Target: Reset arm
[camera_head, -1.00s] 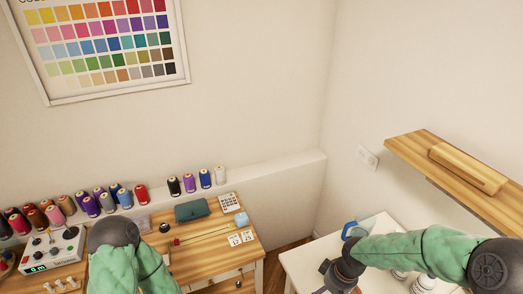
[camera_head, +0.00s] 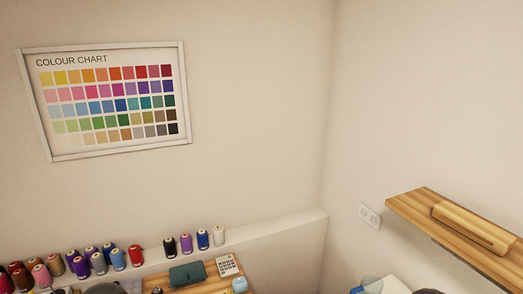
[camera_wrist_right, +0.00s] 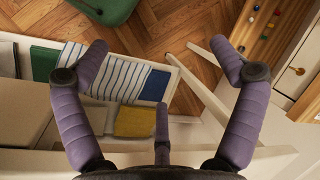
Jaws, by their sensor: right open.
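My right gripper (camera_wrist_right: 160,75) shows in the right wrist view with its purple fingers spread wide apart and nothing between them. It hangs above a white box (camera_wrist_right: 172,98) of folded fabrics on a wooden floor. In the head view the right gripper itself is out of sight; only a small dark part of my arm shows at the bottom edge. My left gripper is not visible; a dark rounded part of my left arm shows at the bottom edge.
A wooden wall shelf (camera_head: 412,203) juts out at the right with a wooden block (camera_head: 472,226) on it. Several thread spools (camera_head: 136,255) stand on a ledge above the wooden table (camera_head: 213,285). A green stool (camera_wrist_right: 105,9) and a wooden drawer unit (camera_wrist_right: 290,75) stand near the right gripper.

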